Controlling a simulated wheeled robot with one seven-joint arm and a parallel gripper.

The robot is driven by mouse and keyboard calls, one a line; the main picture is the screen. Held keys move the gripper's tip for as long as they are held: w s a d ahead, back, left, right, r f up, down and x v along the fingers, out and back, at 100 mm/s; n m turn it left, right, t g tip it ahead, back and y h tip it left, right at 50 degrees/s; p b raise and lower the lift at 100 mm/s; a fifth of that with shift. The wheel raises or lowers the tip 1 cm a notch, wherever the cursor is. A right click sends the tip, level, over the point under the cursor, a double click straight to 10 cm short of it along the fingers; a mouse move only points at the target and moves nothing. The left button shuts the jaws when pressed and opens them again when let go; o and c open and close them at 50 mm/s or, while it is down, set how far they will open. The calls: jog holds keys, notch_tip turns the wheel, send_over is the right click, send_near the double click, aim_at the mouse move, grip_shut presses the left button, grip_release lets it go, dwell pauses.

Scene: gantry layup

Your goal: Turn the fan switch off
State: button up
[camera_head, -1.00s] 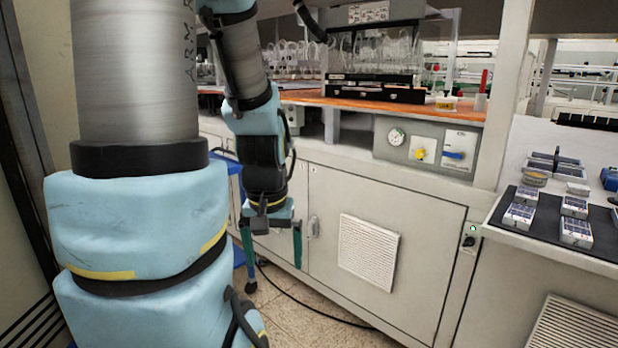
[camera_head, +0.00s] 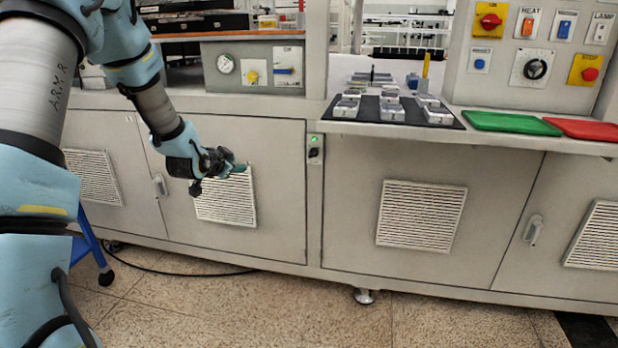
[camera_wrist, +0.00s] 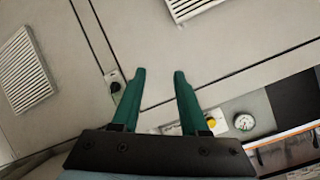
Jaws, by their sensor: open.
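My gripper (camera_head: 238,169) is open and empty in front of the cabinet doors, left of the control panel. In the wrist view its two green fingers (camera_wrist: 159,72) stand apart with nothing between them. The control panel (camera_head: 508,70) is at the upper right of the head view. The gripper is far from these switches.
A dark mat (camera_head: 338,115) with several small boxes lies on the ledge. Green (camera_head: 510,123) and red (camera_head: 585,129) trays lie below the panel. A small black switch with a green light (camera_head: 315,149) is on the post.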

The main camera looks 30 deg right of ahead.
jog(key=d+f+m+h+b, duration=0.4)
jog(key=d+f+h, duration=0.15)
jog(key=d, duration=0.45)
jog(key=m+t+h+b, duration=0.1)
jog(key=m+h+b, duration=0.2)
jog(key=h, duration=0.1)
send_near(312, 156)
jog(key=x, duration=0.8)
jog(key=shift+w+d+r, duration=0.15)
jog(key=shift+d, duration=0.05)
jog(key=shift+c, duration=0.3)
grip_shut()
